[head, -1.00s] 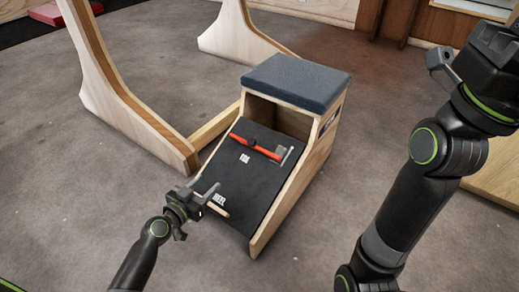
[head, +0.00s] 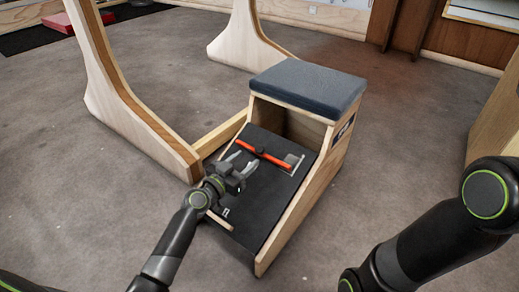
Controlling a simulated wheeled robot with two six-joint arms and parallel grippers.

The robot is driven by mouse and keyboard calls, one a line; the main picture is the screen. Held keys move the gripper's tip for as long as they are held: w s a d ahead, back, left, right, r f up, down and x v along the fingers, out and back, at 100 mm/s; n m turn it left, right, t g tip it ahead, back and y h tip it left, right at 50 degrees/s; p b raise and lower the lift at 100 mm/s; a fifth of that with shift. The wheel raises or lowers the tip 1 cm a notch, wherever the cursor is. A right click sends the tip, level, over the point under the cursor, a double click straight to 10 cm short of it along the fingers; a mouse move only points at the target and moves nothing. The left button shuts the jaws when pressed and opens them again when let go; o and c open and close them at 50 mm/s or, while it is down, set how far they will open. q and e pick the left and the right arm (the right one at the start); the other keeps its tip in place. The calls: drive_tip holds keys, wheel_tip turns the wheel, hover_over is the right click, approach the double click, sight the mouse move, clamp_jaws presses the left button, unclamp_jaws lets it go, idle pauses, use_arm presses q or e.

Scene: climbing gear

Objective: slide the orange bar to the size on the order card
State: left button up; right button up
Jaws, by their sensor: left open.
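The orange bar (head: 274,159) lies across the upper part of a sloped black board (head: 268,205) on a wooden fitting stand. A dark knob (head: 260,149) sits near the bar's middle, and a grey plate (head: 293,161) is at its right end. My left gripper (head: 241,164) is open and empty, its fingers pointing up the slope. Its tips are just below the bar's left half and appear apart from it. It hides the board's lower left, including most of the white lettering. I cannot make out an order card. My right gripper is out of view.
A dark padded seat (head: 309,86) tops the stand, with an open hollow under it. A wooden frame (head: 130,110) stands close at the left, with a low beam (head: 220,133) reaching the stand. Grey floor in front is clear.

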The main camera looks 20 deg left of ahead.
sight(259, 149)
use_arm(q)
drive_tip(key=b+x, duration=0.1)
drive_tip(key=x, duration=0.6)
drive_tip(key=shift+w+d, duration=0.1)
drive_tip(key=shift+w, duration=0.25)
